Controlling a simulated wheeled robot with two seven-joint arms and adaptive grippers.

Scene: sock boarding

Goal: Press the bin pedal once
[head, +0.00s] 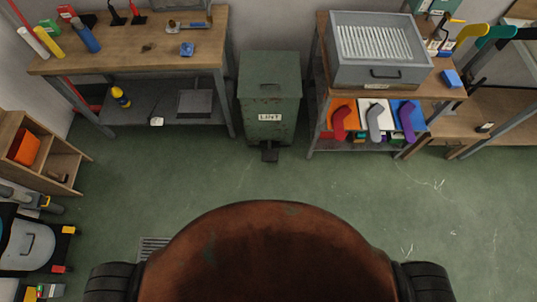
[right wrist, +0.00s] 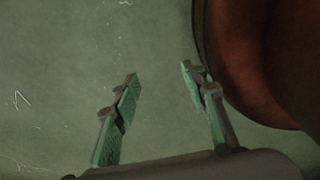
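The bin (head: 270,95) is a dark green box with a label on its front, standing on the floor between two benches in the head view. Its lid (head: 272,69) looks closed. The dark pedal (head: 270,153) sticks out at the bottom of its front, close to the floor. My right gripper (right wrist: 157,80) shows in the right wrist view, with its two green-padded fingers apart and nothing between them. It is over bare green floor, beside my brown base. My left gripper is in neither view.
A wooden workbench (head: 130,55) with tools stands left of the bin. A table (head: 318,85) with a grey ribbed box (head: 378,55) stands right of it. Green floor (head: 215,175) lies clear between my base and the pedal. A floor grate (head: 152,248) is at the left.

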